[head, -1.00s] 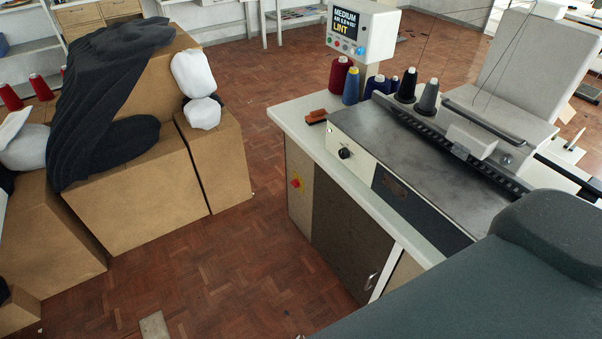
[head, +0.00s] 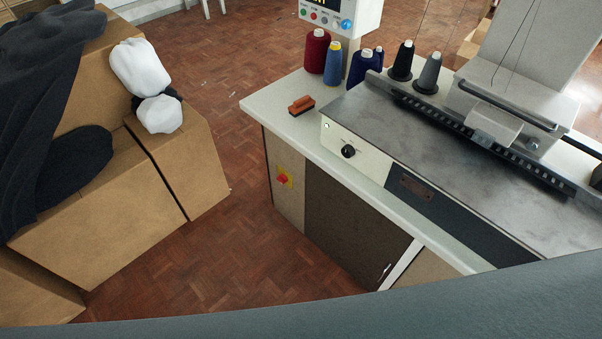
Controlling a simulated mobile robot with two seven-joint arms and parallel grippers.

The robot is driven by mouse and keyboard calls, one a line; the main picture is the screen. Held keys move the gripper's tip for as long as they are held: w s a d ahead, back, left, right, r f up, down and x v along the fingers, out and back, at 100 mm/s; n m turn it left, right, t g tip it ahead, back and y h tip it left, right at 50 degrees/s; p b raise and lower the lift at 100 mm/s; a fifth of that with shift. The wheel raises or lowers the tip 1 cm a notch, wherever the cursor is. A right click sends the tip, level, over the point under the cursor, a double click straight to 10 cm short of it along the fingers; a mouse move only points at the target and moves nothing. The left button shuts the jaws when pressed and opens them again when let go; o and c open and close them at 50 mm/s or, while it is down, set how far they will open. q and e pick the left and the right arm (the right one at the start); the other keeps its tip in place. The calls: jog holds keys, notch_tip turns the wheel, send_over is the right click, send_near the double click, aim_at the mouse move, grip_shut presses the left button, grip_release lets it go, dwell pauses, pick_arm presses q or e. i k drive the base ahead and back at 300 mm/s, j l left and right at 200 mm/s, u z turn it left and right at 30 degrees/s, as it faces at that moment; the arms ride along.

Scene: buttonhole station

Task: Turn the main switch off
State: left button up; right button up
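A red rotary switch on a yellow plate (head: 284,179) is on the cabinet's side panel below the white worktop, left of the brown door. It is small, so its setting cannot be read. A black knob (head: 348,151) sits on the pale front face of the buttonhole machine (head: 450,150) above. A control box (head: 340,14) with coloured buttons stands at the back, its screen mostly cut off. Neither gripper is in view. A grey-green part of my own body crosses the bottom of the head view.
Cardboard boxes (head: 100,235) with dark cloth (head: 45,80) and white bundles (head: 140,68) stand at the left. Thread cones (head: 317,50) and an orange brush (head: 301,105) are on the worktop (head: 262,103). Parquet floor (head: 225,250) lies clear between boxes and cabinet.

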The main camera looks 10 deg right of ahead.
aim_at(281, 178)
jog(key=i+j+z, duration=0.35)
jog(key=j+z, duration=0.35)
jog(key=i+j+z, duration=0.2)
jog(key=j+z, duration=0.2)
